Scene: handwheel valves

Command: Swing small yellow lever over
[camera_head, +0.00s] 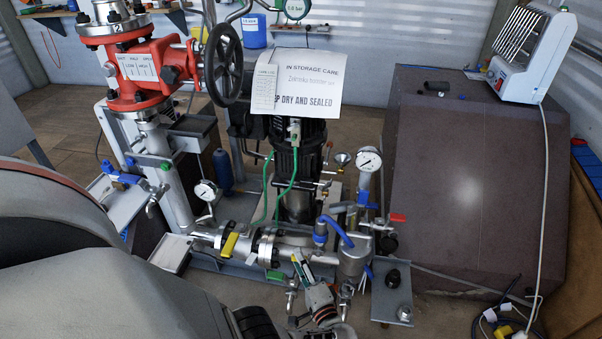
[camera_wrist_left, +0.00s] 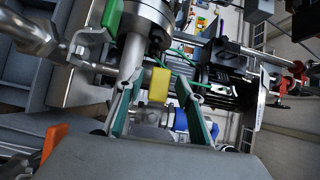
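A small yellow lever (camera_wrist_left: 158,86) shows in the left wrist view, between the two fingers of my left gripper (camera_wrist_left: 157,108). The fingers are apart, with visible gaps on both sides of the lever; I cannot tell how deep it sits between them. In the head view my left gripper (camera_head: 304,268) reaches up from the bottom centre to the front of the pipework. A bit of yellow (camera_head: 297,268) shows at its fingertips, mostly hidden by them. A larger yellow lever (camera_head: 229,244) sits on the horizontal pipe to the left. My right gripper is not in view.
A green lever (camera_head: 275,276) is just left of my gripper, and a blue lever (camera_head: 337,231) is above right. Gauges (camera_head: 368,159), a red-handled valve (camera_head: 397,217) and a black handwheel (camera_head: 223,65) stand around. A brown sloped box (camera_head: 470,190) is at right.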

